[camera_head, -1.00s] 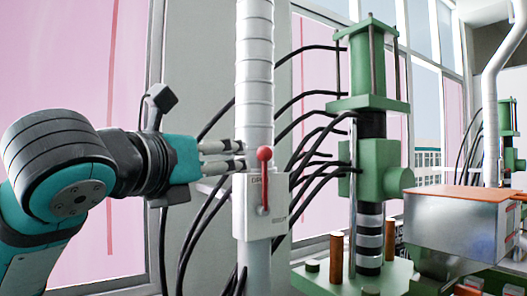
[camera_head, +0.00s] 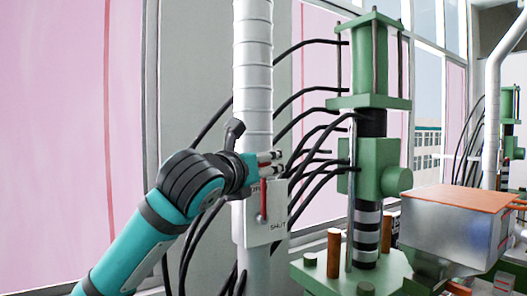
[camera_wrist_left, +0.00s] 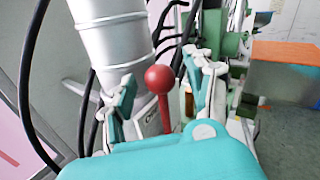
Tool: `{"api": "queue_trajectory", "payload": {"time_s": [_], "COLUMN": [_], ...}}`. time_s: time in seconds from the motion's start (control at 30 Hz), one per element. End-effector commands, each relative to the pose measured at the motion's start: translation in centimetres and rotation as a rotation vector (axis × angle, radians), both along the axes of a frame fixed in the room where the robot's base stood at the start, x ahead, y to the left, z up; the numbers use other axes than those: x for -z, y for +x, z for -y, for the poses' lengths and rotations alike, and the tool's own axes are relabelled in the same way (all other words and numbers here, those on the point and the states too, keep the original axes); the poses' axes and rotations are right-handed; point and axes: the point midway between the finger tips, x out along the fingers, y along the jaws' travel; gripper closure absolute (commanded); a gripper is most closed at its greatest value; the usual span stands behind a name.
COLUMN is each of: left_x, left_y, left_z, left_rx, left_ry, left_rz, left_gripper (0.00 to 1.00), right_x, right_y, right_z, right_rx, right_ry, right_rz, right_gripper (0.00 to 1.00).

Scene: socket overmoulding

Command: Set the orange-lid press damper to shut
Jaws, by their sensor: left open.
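The damper is a white box (camera_head: 277,232) on a silver vertical duct (camera_head: 254,100), with a red lever (camera_head: 263,203) on its front. The lever points up beside the partly covered OPEN label; SHUT is printed at lower right. In the left wrist view the red ball knob (camera_wrist_left: 159,79) tops the lever and sits between the spread fingers of my left gripper (camera_wrist_left: 162,84). My left gripper (camera_head: 279,163) is open at the lever's top, hiding the knob in the head view. I cannot tell whether a finger touches it. My right gripper is not in view.
The green press (camera_head: 377,70) stands to the right, with a metal box under an orange lid (camera_head: 445,198). Several black hoses (camera_head: 315,93) run behind the duct to the press. A second green press (camera_head: 507,120) stands farther back.

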Motion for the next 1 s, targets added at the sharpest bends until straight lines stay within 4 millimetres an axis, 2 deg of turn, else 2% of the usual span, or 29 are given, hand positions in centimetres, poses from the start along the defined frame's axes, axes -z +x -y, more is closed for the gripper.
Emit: {"api": "queue_trajectory", "payload": {"time_s": [0.17, 0.47, 0.87, 1.0], "left_x": [0.00, 0.10, 0.07, 0.06], "left_y": [1.22, 1.37, 1.33, 1.33], "left_z": [0.46, 0.51, 0.49, 0.49], "left_rx": [0.000, 0.000, 0.000, 0.000], "left_ry": [0.001, 0.001, 0.001, 0.001], "left_rz": [-0.001, 0.000, 0.000, 0.000], "left_gripper": [0.45, 0.47, 0.99, 1.00], "right_x": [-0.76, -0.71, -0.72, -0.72], "right_y": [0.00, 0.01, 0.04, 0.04], "right_z": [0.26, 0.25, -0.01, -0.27], "right_rx": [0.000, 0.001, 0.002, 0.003], "right_ry": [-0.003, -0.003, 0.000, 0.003], "right_rz": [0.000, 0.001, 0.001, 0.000], "right_gripper": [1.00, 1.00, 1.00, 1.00]}}
